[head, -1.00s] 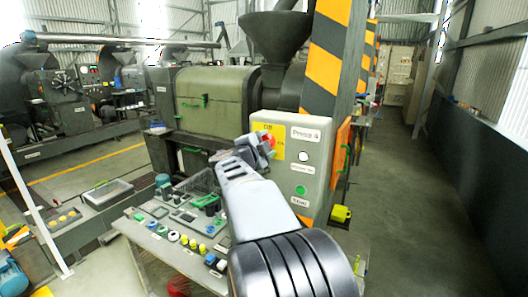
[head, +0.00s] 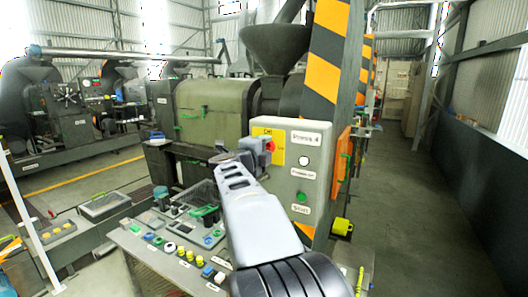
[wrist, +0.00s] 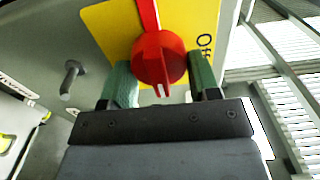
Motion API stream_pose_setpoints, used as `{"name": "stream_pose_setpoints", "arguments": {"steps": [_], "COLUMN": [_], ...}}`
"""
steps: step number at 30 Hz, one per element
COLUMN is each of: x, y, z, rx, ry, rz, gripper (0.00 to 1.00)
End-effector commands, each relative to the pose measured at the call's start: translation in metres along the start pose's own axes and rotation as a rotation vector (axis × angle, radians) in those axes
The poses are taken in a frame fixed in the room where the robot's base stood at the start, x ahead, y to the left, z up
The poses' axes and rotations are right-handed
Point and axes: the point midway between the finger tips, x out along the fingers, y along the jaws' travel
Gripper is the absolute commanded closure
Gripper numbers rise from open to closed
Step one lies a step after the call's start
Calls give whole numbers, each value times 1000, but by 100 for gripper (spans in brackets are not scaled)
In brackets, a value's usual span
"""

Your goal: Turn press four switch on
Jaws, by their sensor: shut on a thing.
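The grey control box labelled "Press 4" (head: 322,160) stands at the centre of the head view. Its red rotary switch (head: 270,146) sits on a yellow plate (head: 277,133), and my gripper (head: 262,148) is at it. In the wrist view the red knob (wrist: 159,58) lies between the two green fingers of my gripper (wrist: 160,72), which is shut on it. A red bar reaches from the knob to the top edge. My gripper hides part of the switch in the head view.
A green start button (head: 302,197) and a white indicator (head: 304,161) are on the same box. A striped post (head: 327,50) rises behind it. A bench with several buttons (head: 150,258) stands at the lower left. The aisle floor (head: 400,220) on the right is clear.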

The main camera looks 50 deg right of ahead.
Motion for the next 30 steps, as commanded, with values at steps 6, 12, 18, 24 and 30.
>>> {"name": "stream_pose_setpoints", "arguments": {"steps": [6, 12, 18, 24, 30], "x": [0, 0, 0, -2, -23], "y": [0, 0, 0, 0, 1], "z": [0, 0, 0, 0, 1], "rx": [4, 3, 2, 2, 3], "ry": [1, 0, 0, -1, -3], "rz": [1, 1, 1, 0, 0], "gripper": [68, 35, 21, 21, 21]}}
